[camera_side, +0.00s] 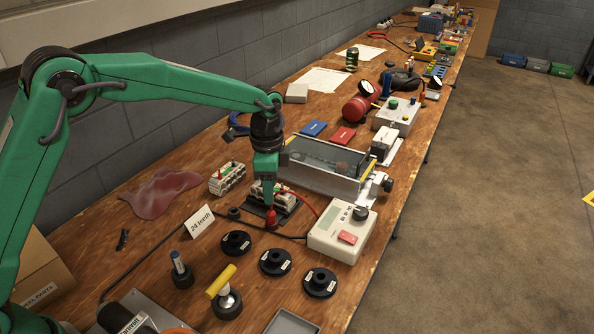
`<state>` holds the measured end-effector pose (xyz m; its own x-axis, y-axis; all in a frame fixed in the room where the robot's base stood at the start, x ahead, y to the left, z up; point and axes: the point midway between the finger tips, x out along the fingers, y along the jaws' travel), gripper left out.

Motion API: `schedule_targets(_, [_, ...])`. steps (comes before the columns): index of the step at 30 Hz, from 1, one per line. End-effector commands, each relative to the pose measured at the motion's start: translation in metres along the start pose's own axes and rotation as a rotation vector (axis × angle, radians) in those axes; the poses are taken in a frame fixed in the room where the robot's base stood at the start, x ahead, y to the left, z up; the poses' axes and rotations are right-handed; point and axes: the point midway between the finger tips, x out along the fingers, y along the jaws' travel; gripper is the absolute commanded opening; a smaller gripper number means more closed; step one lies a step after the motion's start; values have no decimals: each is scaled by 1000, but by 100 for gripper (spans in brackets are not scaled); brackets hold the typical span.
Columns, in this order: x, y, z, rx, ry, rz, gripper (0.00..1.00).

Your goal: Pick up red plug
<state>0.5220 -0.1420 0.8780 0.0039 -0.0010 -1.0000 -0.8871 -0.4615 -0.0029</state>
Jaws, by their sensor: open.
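My gripper (268,200) points down at the end of the green arm, over a dark-based terminal block. Its jaws are open, though the fingers are small and dark in this view. A red plug (271,218) stands just below the fingertips, at the near edge of the block (285,199). Whether the fingers are around the plug or just above it, I cannot tell. A red cable runs from the block area to a white meter box (342,232) at the right. The gripper hides part of the block.
Black round discs (275,262) and a yellow-handled tool (222,285) lie nearer. A "24 teeth" card (199,221) stands at the left. A second terminal block (227,178) is left of the gripper. A clear-covered case (325,165) stands behind it.

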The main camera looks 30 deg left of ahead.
Motion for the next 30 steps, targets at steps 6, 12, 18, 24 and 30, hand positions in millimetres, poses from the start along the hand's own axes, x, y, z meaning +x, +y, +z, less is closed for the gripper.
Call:
schedule_targets(6, [6,0,0,0,-1,1,46])
schedule_targets(12, [22,0,0,-1,-1,1,46])
schedule_targets(18, [26,0,0,-1,0,0,46])
schedule_targets(24, [33,0,1,-2,-1,1,46])
schedule_targets(30, [55,0,3,-2,-2,2,46])
